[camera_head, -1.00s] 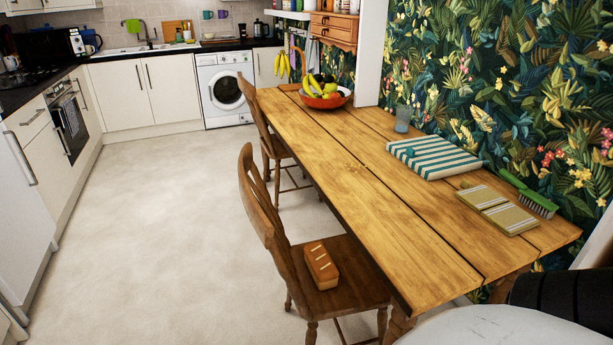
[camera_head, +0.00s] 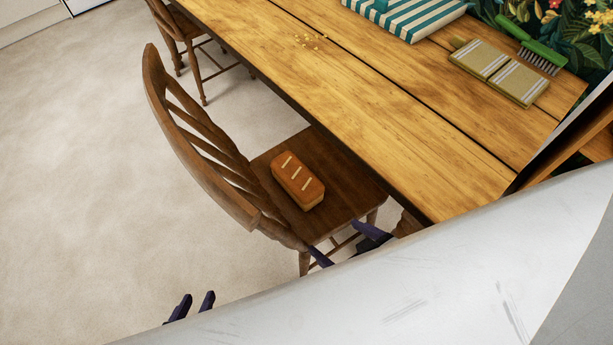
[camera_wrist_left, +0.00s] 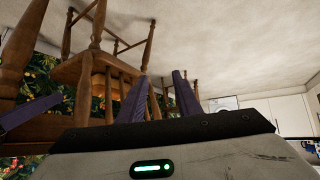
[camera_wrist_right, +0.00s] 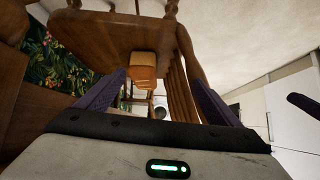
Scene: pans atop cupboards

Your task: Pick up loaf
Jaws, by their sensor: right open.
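The loaf (camera_head: 298,180) is an orange-brown block with pale slashes on top. It lies on the seat of the near wooden chair (camera_head: 345,190). My right gripper (camera_head: 345,247) is open and empty, at the near edge of the seat, short of the loaf. In the right wrist view the loaf (camera_wrist_right: 143,66) shows ahead, between the spread fingers (camera_wrist_right: 160,85). My left gripper (camera_head: 194,303) is over the floor, left of the chair. Its fingers are apart with a narrow gap and nothing between them, as the left wrist view (camera_wrist_left: 160,80) also shows.
The wooden table (camera_head: 420,130) stands right of the chair, its edge above part of the seat. The slatted chair back (camera_head: 190,130) rises left of the loaf. A striped cloth item (camera_head: 415,15), a board (camera_head: 500,72) and a green brush (camera_head: 535,45) lie on the table. Floor is clear at left.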

